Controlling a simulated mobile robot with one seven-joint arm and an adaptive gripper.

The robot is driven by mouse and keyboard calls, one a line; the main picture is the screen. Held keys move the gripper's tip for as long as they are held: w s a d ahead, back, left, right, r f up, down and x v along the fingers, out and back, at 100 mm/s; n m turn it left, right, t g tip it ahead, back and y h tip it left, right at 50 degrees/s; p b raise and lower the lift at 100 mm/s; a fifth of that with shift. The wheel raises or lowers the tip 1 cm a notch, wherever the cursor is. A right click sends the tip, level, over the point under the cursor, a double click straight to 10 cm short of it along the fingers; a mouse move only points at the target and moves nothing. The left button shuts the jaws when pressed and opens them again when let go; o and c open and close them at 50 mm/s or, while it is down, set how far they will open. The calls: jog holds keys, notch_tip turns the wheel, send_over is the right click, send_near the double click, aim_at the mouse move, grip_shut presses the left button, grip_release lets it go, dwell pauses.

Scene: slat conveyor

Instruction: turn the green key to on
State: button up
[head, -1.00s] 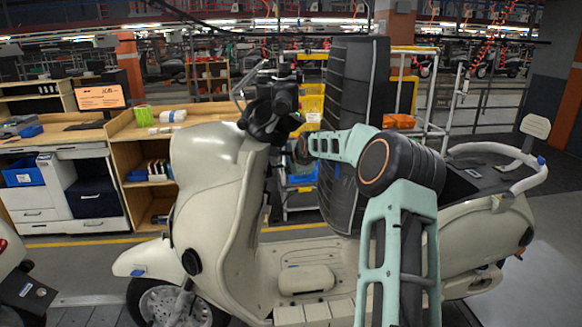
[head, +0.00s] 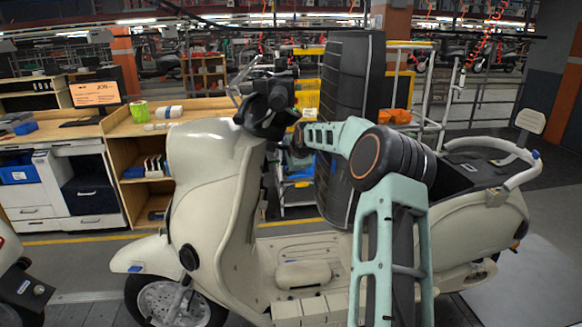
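A cream scooter (head: 205,157) stands across the view with its front to the left. My mint-green arm reaches up from the lower right to the inner side of its front shield, just below the handlebar. My gripper (head: 270,118) is a dark shape at the steering head, merging with the black handlebar parts (head: 278,92). I cannot make out its fingers or whether they are apart. The green key does not show; the area behind the front shield is dark and partly covered by the handlebar parts and my wrist.
A wooden workbench (head: 125,122) with an orange-screened monitor (head: 96,93) and a green item (head: 138,111) stands behind at left. Another vehicle's edge (head: 22,287) shows at lower left. A yellow and white rack (head: 436,97) stands behind the seat. Grey floor is open at right.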

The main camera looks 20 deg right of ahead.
jog(key=shift+t, duration=0.4)
jog(key=r, duration=0.1)
jog(key=w+a+r, duration=0.1)
jog(key=a+r, duration=0.1)
jog(key=r, duration=0.1)
jog(key=shift+w+a, duration=0.25)
jog(key=s+d+r, duration=0.1)
jog(key=s+r, duration=0.3)
jog(key=s, duration=0.6)
jog(key=shift+d+g, duration=0.25)
jog(key=shift+g, duration=0.05)
jog(key=shift+s, duration=0.15)
jog(key=shift+r, duration=0.1)
jog(key=v, duration=0.6)
jog(key=shift+d, duration=0.1)
